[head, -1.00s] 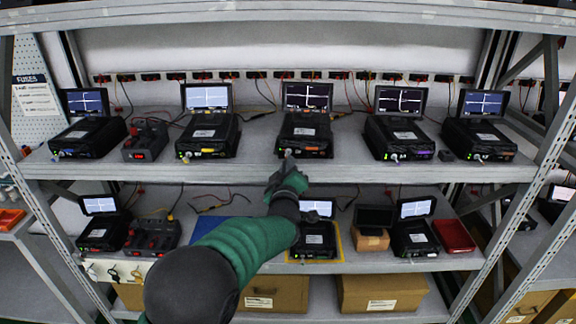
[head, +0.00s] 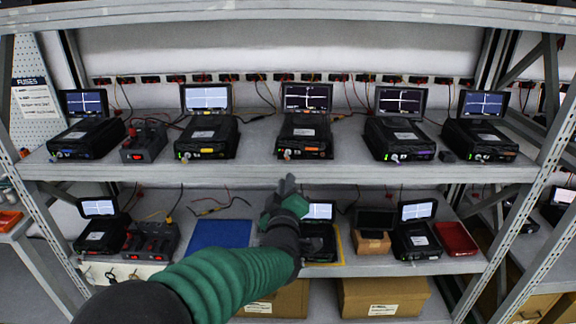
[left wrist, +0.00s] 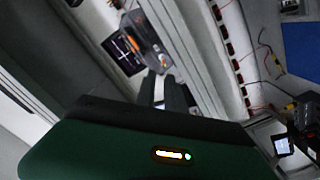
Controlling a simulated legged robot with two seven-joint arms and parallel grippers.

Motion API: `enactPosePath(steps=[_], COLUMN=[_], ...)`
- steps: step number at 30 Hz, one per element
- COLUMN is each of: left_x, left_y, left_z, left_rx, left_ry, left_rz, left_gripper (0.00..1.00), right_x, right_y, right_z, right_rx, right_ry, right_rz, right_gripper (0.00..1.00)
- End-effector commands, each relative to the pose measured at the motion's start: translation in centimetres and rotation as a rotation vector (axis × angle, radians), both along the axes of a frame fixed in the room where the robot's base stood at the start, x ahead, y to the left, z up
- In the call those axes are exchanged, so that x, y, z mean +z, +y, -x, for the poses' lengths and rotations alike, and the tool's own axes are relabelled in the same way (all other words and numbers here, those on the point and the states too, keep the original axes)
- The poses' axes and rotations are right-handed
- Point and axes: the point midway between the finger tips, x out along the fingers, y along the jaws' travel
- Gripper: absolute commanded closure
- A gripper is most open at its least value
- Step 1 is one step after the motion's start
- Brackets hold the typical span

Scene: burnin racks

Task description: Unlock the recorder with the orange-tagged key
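The middle recorder (head: 305,135) stands on the upper shelf, screen lit, with an orange label on its front. A small key-like piece (head: 287,154) sits at its front left; I cannot make out its tag. My left gripper (head: 287,184) is below the upper shelf's front edge, apart from the recorder. Its two fingertips look slightly parted, with nothing visible between them. In the left wrist view the fingers (left wrist: 165,92) point towards a recorder (left wrist: 135,45) with an orange mark. A key board (head: 125,272) on the lower left shelf edge is partly visible. My right gripper is not in view.
Other recorders flank the middle one, including another orange-labelled one (head: 480,135) at right. Below are a blue mat (head: 220,234), a red tray (head: 456,238) and a lower recorder (head: 318,242) partly behind my arm. The upper shelf edge (head: 400,172) lies just above my gripper.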

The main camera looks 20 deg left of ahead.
Motion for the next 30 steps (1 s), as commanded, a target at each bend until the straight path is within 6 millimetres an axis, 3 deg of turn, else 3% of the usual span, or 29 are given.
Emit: enactPosePath(steps=[30], left_x=[0.0], left_y=[-2.1], left_z=[8.2], left_rx=[-0.001], left_ry=[-0.001], left_rz=[0.001], left_gripper=[0.86], right_x=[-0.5], right_y=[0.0], right_z=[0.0], right_rx=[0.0], right_ry=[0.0], right_rz=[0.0], right_gripper=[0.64])
